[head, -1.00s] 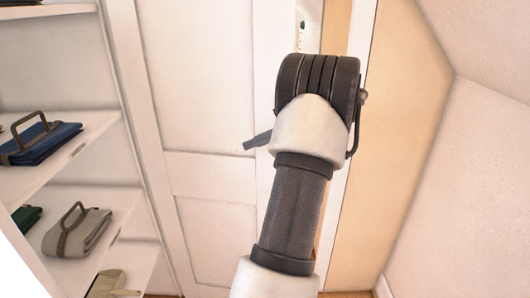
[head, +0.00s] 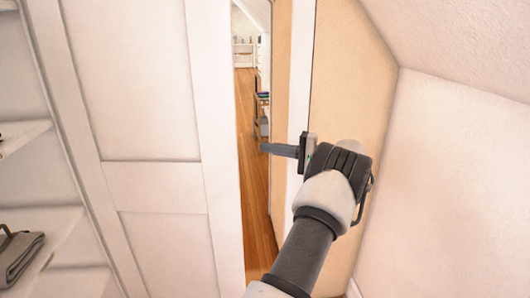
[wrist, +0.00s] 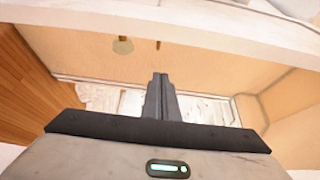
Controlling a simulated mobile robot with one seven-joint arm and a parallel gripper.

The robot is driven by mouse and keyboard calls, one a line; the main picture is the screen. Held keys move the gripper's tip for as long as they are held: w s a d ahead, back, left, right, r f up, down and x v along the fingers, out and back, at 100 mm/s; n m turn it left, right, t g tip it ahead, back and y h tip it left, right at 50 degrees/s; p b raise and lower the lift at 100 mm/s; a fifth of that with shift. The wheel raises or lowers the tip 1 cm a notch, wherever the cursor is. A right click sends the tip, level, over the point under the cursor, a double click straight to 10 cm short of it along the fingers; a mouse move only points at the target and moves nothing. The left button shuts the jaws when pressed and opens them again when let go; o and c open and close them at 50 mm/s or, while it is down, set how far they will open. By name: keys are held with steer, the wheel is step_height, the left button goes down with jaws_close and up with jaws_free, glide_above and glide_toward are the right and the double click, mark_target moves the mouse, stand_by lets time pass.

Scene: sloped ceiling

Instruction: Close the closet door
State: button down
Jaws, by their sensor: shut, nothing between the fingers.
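The white panelled closet door (head: 150,185) fills the left and middle of the head view. A tall open gap shows between its right edge and the white frame post (head: 299,70). My gripper (head: 266,148) is in front of this gap, its fingers pointing left and shut with nothing between them. In the picture the fingertips lie across the gap, apart from the door's edge; I cannot tell their depth. The wrist view also shows the shut fingers (wrist: 160,78). No door handle can be clearly made out.
White shelves (head: 60,235) with a folded grey item (head: 18,255) stand at the left. A wooden floor (head: 252,180) runs through the gap to a room beyond. A tan wall (head: 345,80) and a white sloped wall (head: 455,190) close in the right side.

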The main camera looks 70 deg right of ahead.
steer(key=w+a+b, duration=0.1)
steer(key=w+a, duration=0.3)
steer(key=w, duration=0.2)
steer(key=shift+w, duration=0.35)
steer(key=shift+a, duration=0.15)
